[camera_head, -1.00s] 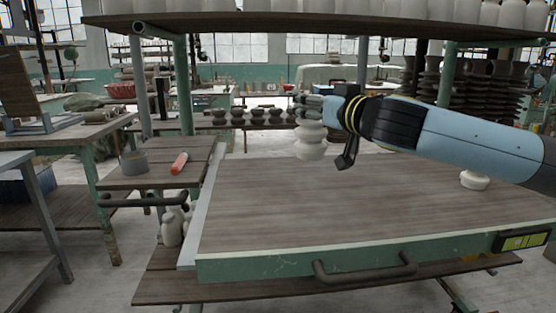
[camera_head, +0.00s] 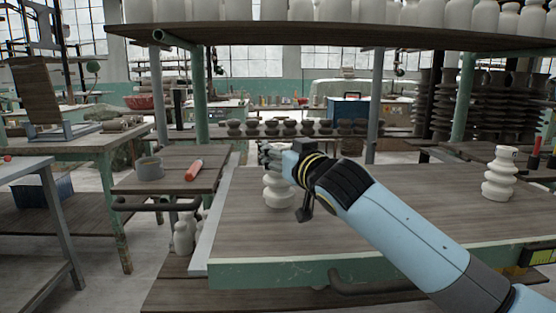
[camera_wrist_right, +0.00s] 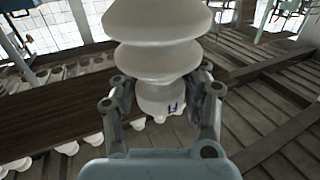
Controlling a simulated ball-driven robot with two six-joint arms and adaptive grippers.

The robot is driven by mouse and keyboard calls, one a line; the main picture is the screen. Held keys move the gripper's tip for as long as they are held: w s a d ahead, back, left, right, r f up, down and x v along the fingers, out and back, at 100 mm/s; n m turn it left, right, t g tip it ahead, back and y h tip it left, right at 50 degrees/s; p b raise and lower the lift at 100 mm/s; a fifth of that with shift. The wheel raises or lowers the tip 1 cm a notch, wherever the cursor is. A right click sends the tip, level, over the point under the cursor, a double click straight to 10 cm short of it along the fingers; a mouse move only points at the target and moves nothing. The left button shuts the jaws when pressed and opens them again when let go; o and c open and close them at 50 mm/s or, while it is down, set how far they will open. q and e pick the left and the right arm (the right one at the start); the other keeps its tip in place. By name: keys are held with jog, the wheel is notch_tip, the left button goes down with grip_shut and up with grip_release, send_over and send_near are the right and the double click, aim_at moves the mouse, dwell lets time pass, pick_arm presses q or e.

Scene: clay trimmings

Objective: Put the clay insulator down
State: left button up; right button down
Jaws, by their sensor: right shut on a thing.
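The white clay insulator (camera_head: 278,188), a stack of rounded ribs, stands upright below my right gripper (camera_head: 274,154) in the head view, over the left part of the wooden cart top (camera_head: 400,200). I cannot tell whether its base touches the boards. In the right wrist view the insulator (camera_wrist_right: 158,62) sits between the two fingers of the gripper (camera_wrist_right: 163,98), which are shut on its narrow end. That end bears a small dark mark. My left gripper is not in view.
A second white insulator (camera_head: 498,178) stands at the right of the cart top. A side shelf on the left holds a grey pot (camera_head: 150,168) and a red-handled tool (camera_head: 194,170). An overhead shelf (camera_head: 330,33) spans above. The middle of the cart top is clear behind my arm.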

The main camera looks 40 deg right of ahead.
jog(key=shift+f, duration=0.45)
jog(key=shift+f, duration=0.15)
jog(key=c, duration=0.7)
grip_release()
jog(key=shift+f, duration=0.1)
jog(key=shift+r, duration=0.2)
jog(key=s, duration=0.4)
jog(key=s+a, duration=0.1)
jog(key=s, duration=0.7)
jog(key=shift+a+b, duration=0.3)
jog(key=shift+a, duration=0.1)
jog(key=shift+f, duration=0.1)
